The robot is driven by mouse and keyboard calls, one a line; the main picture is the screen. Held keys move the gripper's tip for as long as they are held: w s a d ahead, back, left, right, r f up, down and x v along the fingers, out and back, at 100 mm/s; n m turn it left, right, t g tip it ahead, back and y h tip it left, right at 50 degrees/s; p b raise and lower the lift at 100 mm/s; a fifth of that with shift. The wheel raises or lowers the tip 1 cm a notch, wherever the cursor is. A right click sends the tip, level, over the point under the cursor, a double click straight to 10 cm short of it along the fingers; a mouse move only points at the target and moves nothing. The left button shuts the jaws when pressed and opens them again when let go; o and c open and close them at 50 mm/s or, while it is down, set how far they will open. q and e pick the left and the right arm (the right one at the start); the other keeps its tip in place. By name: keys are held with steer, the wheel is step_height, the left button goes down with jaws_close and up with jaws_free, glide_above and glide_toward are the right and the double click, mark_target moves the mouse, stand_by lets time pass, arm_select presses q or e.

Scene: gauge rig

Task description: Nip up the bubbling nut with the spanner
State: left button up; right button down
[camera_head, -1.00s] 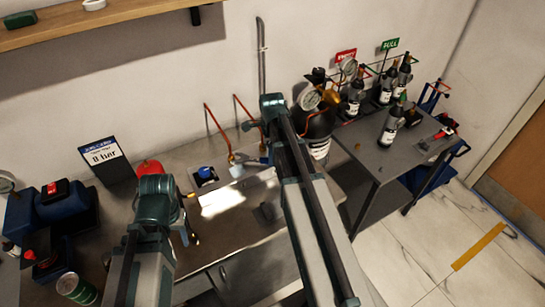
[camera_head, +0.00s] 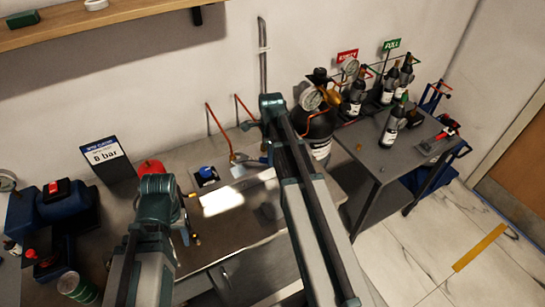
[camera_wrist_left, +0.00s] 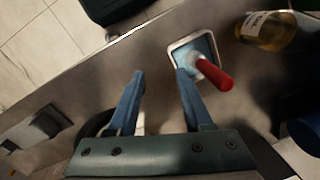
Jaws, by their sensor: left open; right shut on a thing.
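Two copper pipes rise at the back of the bench; the left one (camera_head: 219,131) runs down to a small fitting beside my right arm. A thin metal piece, which looks like the spanner (camera_head: 243,158), lies across near the pipe's foot. My right gripper (camera_head: 264,151) is mostly hidden behind its own arm, with a bit of blue finger showing, and seems shut on that piece. The nut and any bubbles are too small to tell. My left gripper (camera_wrist_left: 160,76) is open and empty above the bench; in the head view its fingers are largely hidden by the arm.
An 8 bar sign (camera_head: 106,160) stands at left.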

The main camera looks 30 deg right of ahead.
steer(key=shift+w+a, duration=0.4)
steer(key=shift+a, duration=0.2)
stand_by(0.4)
steer(key=c, duration=1.4)
jaws_free()
jaws_close()
